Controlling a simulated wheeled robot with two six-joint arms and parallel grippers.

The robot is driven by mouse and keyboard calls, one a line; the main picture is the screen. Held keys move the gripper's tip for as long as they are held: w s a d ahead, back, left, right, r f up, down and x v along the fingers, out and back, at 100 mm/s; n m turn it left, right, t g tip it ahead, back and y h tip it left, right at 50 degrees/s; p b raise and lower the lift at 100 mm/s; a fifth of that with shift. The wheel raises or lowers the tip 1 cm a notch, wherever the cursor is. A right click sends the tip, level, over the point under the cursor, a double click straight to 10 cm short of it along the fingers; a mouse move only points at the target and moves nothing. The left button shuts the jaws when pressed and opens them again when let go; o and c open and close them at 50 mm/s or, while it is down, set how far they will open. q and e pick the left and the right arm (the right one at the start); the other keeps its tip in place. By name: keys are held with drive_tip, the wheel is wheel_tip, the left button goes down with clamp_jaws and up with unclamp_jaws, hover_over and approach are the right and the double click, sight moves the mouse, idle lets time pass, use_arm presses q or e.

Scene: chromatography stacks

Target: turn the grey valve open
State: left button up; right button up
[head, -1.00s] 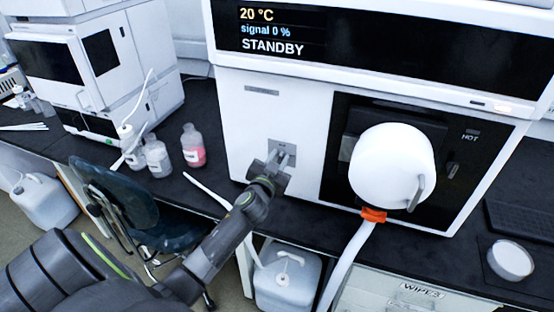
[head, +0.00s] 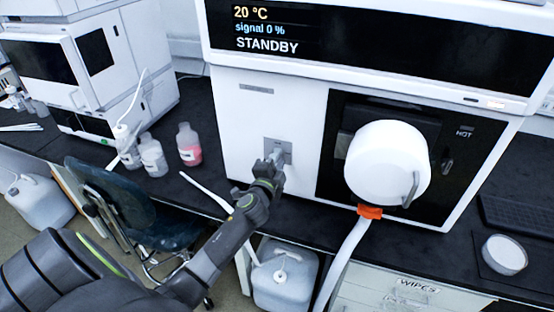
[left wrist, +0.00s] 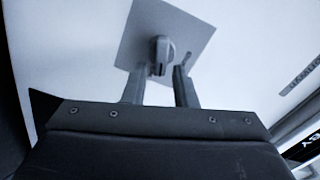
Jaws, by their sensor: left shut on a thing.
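The grey valve (left wrist: 160,48) is a small rounded knob on a square grey plate (left wrist: 196,40). The plate also shows in the head view (head: 286,145), on the white front panel of the instrument. My left gripper (left wrist: 160,72) is shut on the valve, with a finger on either side of its lower part. In the head view my left gripper (head: 274,164) is up against the plate and hides most of the valve. My right gripper is not in view.
The instrument's display (head: 350,35) reads STANDBY. A round white door (head: 385,165) marked HOT sits to the right, with a white hose (head: 340,265) on an orange clamp (head: 370,212) below. Bottles (head: 188,145) and a blue chair (head: 125,205) stand left.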

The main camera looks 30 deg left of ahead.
use_arm(q)
drive_tip(key=shift+f+m, duration=0.2)
drive_tip(key=shift+m, duration=0.7)
drive_tip(key=shift+f+m, duration=0.2)
drive_tip(key=shift+m, duration=0.7)
drive_tip(key=shift+d, duration=0.25)
clamp_jaws()
drive_tip(key=o, duration=0.5)
unclamp_jaws()
drive_tip(key=shift+o, duration=0.8)
drive_tip(key=shift+s+a, duration=0.1)
drive_tip(key=shift+a, duration=0.3)
drive_tip(key=shift+s+d, duration=0.1)
drive_tip(key=shift+d, duration=0.1)
drive_tip(key=v, duration=1.7)
drive_tip(key=shift+a+b, duration=0.25)
drive_tip(key=shift+b, duration=0.15)
drive_tip(key=shift+s+f, duration=0.1)
